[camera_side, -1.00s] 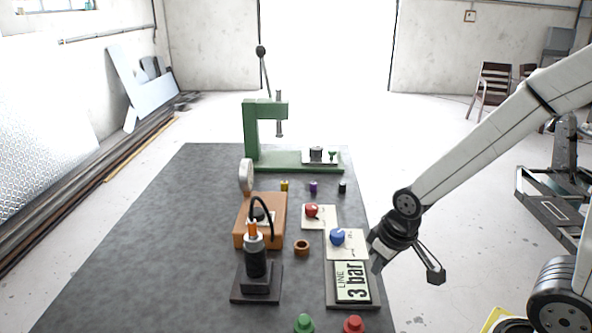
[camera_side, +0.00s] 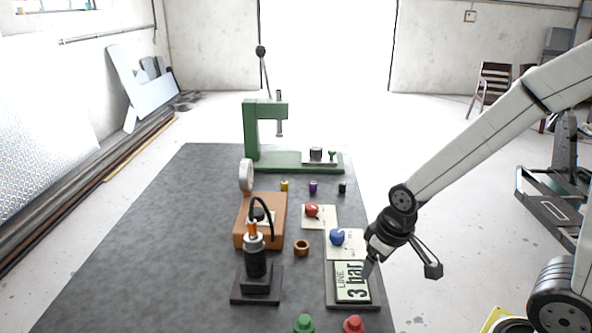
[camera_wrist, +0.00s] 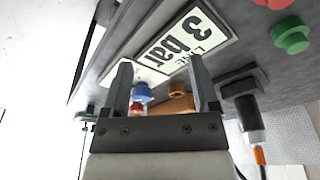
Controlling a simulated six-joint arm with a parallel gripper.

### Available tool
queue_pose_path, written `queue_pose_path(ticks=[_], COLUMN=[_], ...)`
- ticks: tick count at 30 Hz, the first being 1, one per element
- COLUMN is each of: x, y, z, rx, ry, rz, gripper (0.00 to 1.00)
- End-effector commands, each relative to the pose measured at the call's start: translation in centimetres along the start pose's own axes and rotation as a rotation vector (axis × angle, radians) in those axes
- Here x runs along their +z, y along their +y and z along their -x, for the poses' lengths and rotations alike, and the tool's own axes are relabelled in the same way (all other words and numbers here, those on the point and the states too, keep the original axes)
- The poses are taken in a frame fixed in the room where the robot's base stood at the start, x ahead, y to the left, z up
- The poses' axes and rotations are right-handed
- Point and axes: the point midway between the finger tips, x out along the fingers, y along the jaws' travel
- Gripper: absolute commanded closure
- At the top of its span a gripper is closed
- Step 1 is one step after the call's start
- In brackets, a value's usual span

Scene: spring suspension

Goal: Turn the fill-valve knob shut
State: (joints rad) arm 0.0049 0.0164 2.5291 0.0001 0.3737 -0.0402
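A blue knob (camera_side: 338,237) stands on a cream plate (camera_side: 346,254) near the bench's right edge. A red knob (camera_side: 312,210) stands on a similar plate behind it. I cannot read either plate's label, so I cannot tell which knob is the fill valve. My gripper (camera_side: 370,264) is just right of the blue knob's plate, by the "LINE 3 bar" sign (camera_side: 352,281). In the wrist view my gripper (camera_wrist: 160,64) is open, its fingers apart and empty. The blue knob (camera_wrist: 141,93) shows beyond them, apart from both, beside the left finger.
A green press (camera_side: 252,135) stands at the back. An orange-brown block (camera_side: 245,230) and a dark cylinder with a black hose (camera_side: 255,262) stand left of the knobs. A copper ring (camera_side: 302,247) lies between. Green (camera_side: 304,323) and red (camera_side: 354,324) buttons sit at the front.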

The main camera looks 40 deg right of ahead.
Motion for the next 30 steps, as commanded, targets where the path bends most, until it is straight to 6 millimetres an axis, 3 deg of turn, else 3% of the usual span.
queue_pose_path(ticks=[5, 19, 24, 30], x=[-2.5, -11.9, -13.6, -14.2], y=[0.6, 4.1, 5.0, 5.3], z=[0.0, 0.4, 0.5, 0.5], rx=[0.0, -0.056, -0.082, -0.093], ry=[-0.032, -0.171, -0.2, -0.209], rz=[0.107, 0.595, 0.707, 0.749], gripper=[0.1, 0.1, 0.1, 0.1])
